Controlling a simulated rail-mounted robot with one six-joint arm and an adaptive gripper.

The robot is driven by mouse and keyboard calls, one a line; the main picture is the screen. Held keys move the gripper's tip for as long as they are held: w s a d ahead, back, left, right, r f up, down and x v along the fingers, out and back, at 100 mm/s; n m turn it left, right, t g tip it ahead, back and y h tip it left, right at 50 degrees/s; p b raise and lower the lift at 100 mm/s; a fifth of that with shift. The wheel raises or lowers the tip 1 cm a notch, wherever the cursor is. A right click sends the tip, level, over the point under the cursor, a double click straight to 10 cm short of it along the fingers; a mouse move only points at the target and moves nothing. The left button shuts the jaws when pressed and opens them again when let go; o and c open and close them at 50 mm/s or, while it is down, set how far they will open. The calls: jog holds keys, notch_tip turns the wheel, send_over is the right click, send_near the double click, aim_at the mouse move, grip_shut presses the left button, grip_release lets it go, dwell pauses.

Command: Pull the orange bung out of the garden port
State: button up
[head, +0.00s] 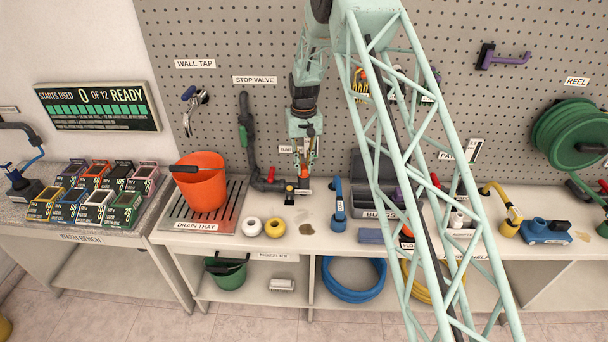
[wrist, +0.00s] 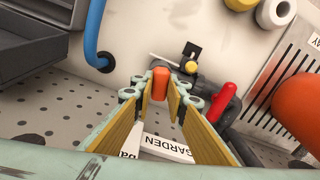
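The orange bung (wrist: 160,80) stands between the tips of my gripper's two fingers in the wrist view. My gripper (wrist: 157,88) is open, its yellow-faced fingers on either side of the bung with a small gap seeming to show. The GARDEN label (wrist: 168,147) lies below the bung in that view, partly covered by a finger. In the head view my gripper (head: 304,172) points down at the bench by the pegboard, and the bung shows as a small orange patch (head: 304,183) at its tips. The port itself is mostly hidden.
Beside the bung are dark pipework with a red handle (wrist: 224,101) and a black-and-yellow fitting (wrist: 190,58). A blue bent pipe (wrist: 93,35) stands on the other side. An orange bucket (head: 203,185) sits on the drain tray (head: 175,211).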

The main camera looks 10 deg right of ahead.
grip_shut()
jog(key=shift+r+p, duration=0.3)
jog(key=shift+r, duration=0.5)
dwell(0.7)
jog(key=shift+r+p, duration=1.1)
jog(key=shift+r, duration=1.8)
jog(key=shift+d, duration=0.1)
